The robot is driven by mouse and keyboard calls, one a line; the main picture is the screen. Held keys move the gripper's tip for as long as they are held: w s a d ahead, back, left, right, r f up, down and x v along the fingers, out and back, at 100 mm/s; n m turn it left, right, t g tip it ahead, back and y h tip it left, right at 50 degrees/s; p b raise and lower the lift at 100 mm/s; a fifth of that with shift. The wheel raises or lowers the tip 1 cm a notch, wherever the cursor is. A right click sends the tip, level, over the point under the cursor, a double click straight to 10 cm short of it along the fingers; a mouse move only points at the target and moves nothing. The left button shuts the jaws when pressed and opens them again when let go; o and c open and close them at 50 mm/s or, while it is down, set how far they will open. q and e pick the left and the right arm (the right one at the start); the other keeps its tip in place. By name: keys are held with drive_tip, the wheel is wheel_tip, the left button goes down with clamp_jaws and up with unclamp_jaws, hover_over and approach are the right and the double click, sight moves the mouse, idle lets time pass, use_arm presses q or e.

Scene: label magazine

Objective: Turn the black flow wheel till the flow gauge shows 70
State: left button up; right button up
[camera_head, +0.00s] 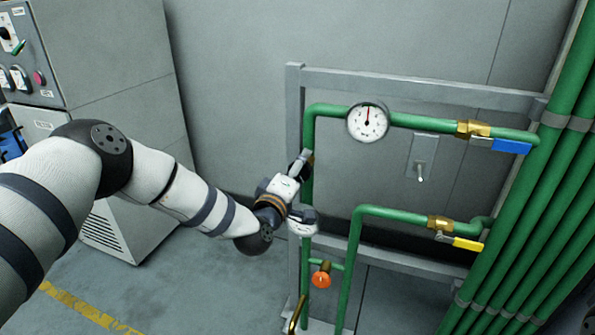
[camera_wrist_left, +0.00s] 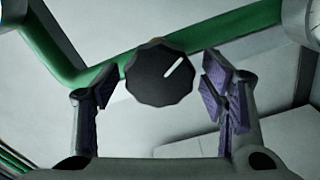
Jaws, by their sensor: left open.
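The black flow wheel (camera_head: 309,158) is mostly hidden behind my left gripper in the head view. In the left wrist view the wheel (camera_wrist_left: 158,75) is a dark faceted knob with a white mark pointing up and right. My left gripper (camera_head: 301,166) is open at the wheel. In the left wrist view its purple-padded fingers (camera_wrist_left: 160,92) stand on either side of the wheel, with a gap on each side. The round white flow gauge (camera_head: 368,121) sits on the green pipe, its red needle pointing about straight up; its numbers are too small to read.
A blue-handled valve (camera_head: 511,146) and a yellow-handled valve (camera_head: 467,243) are at the right. An orange knob (camera_head: 321,280) is low on the pipes. A grey cabinet (camera_head: 110,60) stands at left. Thick green pipes (camera_head: 545,170) run along the right.

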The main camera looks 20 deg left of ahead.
use_arm(q)
drive_tip(key=s, duration=1.2)
drive_tip(key=shift+a, duration=0.2)
drive_tip(key=s+d+f+m+g+h+p, duration=0.1)
drive_tip(key=s+d+f+m+g, duration=0.2)
drive_tip(key=s+f, duration=0.35)
drive_tip(key=s+d+f+m+g+h+p, duration=0.1)
drive_tip(key=s+f+m+g, duration=0.1)
drive_tip(key=s+f+g, duration=0.35)
drive_tip(key=s+d+f+m+g+h, duration=0.1)
drive_tip(key=s+d+f+m+g, duration=0.15)
drive_tip(key=s+f, duration=0.6)
drive_tip(key=s+a+m+g+y+p, duration=0.1)
drive_tip(key=s+a+g, duration=0.3)
drive_tip(key=s, duration=1)
drive_tip(key=s+a+m+g+y, duration=0.2)
drive_tip(key=s+a+m+g, duration=0.2)
drive_tip(key=s, duration=1)
drive_tip(key=shift+s+a+r+g+y+p, duration=0.2)
drive_tip(key=shift+a+g+y+p, duration=0.15)
drive_tip(key=shift+g, duration=0.45)
use_arm(e)
drive_tip(key=w+r+t, duration=0.1)
drive_tip(key=w+r, duration=0.3)
drive_tip(key=shift+w+r+t, duration=0.25)
drive_tip(key=shift+r+t, duration=0.1)
drive_tip(key=shift+t, duration=0.05)
use_arm(q)
drive_tip(key=shift+w+d+m, duration=0.1)
drive_tip(key=shift+m, duration=0.15)
